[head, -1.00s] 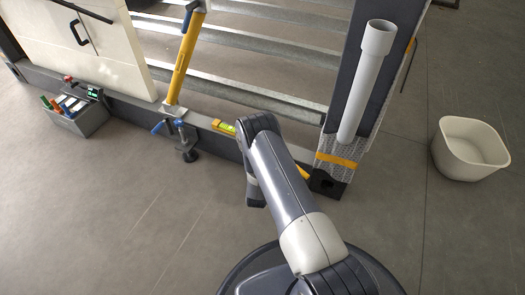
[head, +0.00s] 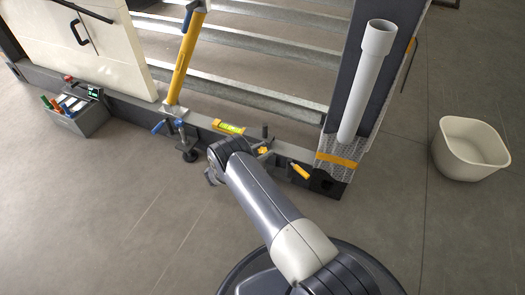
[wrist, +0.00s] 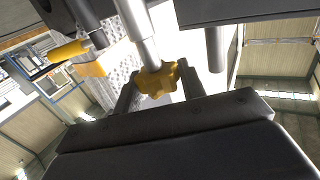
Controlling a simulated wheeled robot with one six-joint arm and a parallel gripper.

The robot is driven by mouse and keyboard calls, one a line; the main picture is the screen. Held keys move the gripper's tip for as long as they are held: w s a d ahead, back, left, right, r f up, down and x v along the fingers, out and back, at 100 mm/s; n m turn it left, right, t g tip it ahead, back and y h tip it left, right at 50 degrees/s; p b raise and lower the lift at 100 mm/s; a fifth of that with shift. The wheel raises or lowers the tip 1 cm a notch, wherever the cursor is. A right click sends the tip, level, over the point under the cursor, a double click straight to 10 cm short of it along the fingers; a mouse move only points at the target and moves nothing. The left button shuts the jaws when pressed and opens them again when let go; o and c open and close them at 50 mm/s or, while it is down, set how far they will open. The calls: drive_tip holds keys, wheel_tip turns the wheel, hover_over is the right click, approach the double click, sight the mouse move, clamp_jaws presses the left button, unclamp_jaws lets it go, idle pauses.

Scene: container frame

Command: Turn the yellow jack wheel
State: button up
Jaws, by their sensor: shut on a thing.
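In the wrist view, the yellow jack wheel (wrist: 152,84) is a lobed knob at the lower end of a pale metal rod (wrist: 138,30). My gripper (wrist: 159,77) has one dark finger on each side of the wheel and is shut on it. The wrist camera looks upward from below. In the head view my own arm hides the gripper and its contact with the wheel. A small yellow part (head: 263,150) shows just right of my arm; I cannot tell whether it is the wheel.
A green-yellow level (head: 229,128) lies on the dark bottom beam. A blue-handled clamp (head: 186,141) is left of my arm. A yellow-handled tool (head: 300,171) sticks out at the right. A white tub (head: 468,148) stands far right. The front floor is clear.

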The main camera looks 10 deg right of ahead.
drive_tip(key=shift+m+g+h, duration=0.4)
drive_tip(key=shift+m+g, duration=0.5)
drive_tip(key=shift+g, duration=0.7)
drive_tip(key=o, duration=1)
drive_tip(key=shift+c, duration=0.2)
drive_tip(key=v, duration=1)
drive_tip(key=shift+a, duration=0.35)
drive_tip(key=shift+s+f, duration=0.1)
